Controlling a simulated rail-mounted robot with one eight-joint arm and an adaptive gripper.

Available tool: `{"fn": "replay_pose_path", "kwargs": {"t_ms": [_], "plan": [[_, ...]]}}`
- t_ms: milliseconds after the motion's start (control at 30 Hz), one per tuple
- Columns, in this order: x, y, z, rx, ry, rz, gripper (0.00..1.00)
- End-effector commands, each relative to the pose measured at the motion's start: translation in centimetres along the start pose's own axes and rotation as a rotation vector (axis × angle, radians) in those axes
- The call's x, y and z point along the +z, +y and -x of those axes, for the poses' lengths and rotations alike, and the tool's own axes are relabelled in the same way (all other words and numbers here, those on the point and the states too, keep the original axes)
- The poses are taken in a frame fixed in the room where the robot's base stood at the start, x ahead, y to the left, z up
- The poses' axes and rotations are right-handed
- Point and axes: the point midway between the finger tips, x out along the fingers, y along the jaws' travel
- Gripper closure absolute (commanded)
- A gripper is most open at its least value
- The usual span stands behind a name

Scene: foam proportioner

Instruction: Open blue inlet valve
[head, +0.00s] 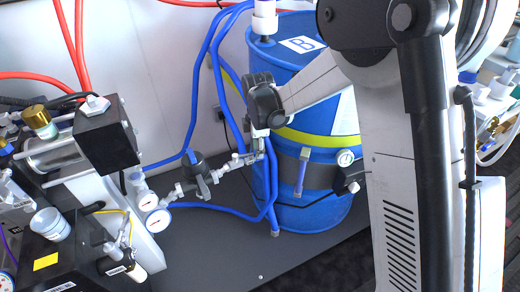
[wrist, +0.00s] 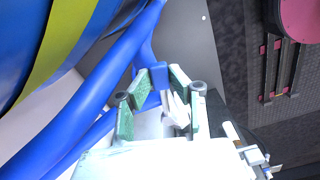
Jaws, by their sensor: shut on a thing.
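My gripper (head: 258,148) is at the metal pipe fittings in front of the blue drum (head: 315,215), seen in the head view. In the wrist view, the green-padded fingers of my gripper (wrist: 158,80) close around a small blue piece, which looks like the blue inlet valve's handle (wrist: 158,74). Only a small part of that handle shows between the fingertips. In the head view the gripper hides it, so its turn angle cannot be told.
Blue hoses (wrist: 85,95) run close beside my fingers. A pipe run with a black-topped fitting (head: 197,172) and round gauges (head: 158,221) lies to the left. Black box-shaped equipment (head: 105,135) stands further left. The dark floor (head: 225,255) in front is clear.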

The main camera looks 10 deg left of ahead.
Motion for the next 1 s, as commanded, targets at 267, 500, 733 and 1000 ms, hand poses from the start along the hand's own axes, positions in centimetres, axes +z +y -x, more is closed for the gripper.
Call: {"fn": "replay_pose_path", "kwargs": {"t_ms": [267, 500, 733, 1000], "plan": [[0.0, 0.0, 0.0, 0.0, 0.0, -0.001, 0.64], [0.0, 0.0, 0.2, 0.0, 0.0, -0.001, 0.64], [0.0, -0.1, 3.2, 0.0, 0.0, -0.001, 0.64], [0.0, 0.0, 8.5, 0.0, 0.0, -0.001, 0.64]]}}
